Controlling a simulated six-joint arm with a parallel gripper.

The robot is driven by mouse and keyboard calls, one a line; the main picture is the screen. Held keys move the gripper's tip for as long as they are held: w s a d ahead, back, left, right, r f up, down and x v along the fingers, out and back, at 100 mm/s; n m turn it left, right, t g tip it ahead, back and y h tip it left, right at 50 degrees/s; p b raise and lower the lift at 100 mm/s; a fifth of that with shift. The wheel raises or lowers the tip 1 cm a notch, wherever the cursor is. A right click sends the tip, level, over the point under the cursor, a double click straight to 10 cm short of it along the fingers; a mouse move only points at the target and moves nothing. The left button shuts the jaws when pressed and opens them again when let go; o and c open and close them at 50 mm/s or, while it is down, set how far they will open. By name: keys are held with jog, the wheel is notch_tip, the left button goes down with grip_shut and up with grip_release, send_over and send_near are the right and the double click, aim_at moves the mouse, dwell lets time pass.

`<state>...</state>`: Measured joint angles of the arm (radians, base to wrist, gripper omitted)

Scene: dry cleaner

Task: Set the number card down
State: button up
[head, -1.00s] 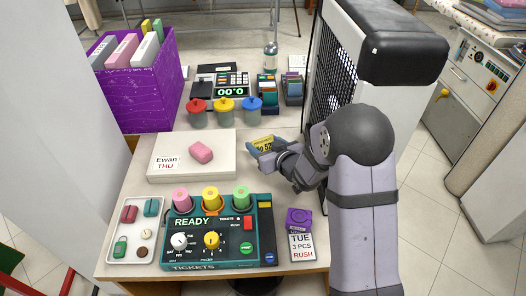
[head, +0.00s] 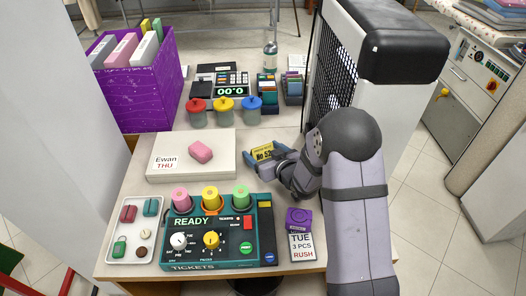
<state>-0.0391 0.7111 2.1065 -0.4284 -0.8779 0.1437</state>
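The number card (head: 265,153) is a small yellow card with dark print that reads "No 52" or similar; its last characters are hard to read. My gripper (head: 268,156) is shut on it and holds it tilted, to the right of the white box with the "Ewan THU" label. The card appears to be above the counter (head: 262,182), though its exact height is hard to tell. The gripper's far finger is partly hidden by the card and the near parts of the hand.
The white box (head: 165,172) bears a pink block (head: 200,152). A teal ticket machine (head: 218,250), a purple stamp (head: 298,220) and a "TUE 3 PCS RUSH" card (head: 302,246) are in front. Lidded jars (head: 225,115) stand behind. A black grille (head: 328,85) rises at the right.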

aim_at(263, 149)
jog(key=shift+r, duration=0.2)
jog(key=shift+s+d+r, duration=0.2)
jog(key=shift+s, duration=0.25)
jog(key=shift+s+d+r, duration=0.35)
jog(key=shift+s+r, duration=0.35)
jog(key=shift+s, duration=0.15)
notch_tip(263, 149, up, 6)
jog(key=shift+r, duration=0.15)
jog(key=shift+c, duration=1)
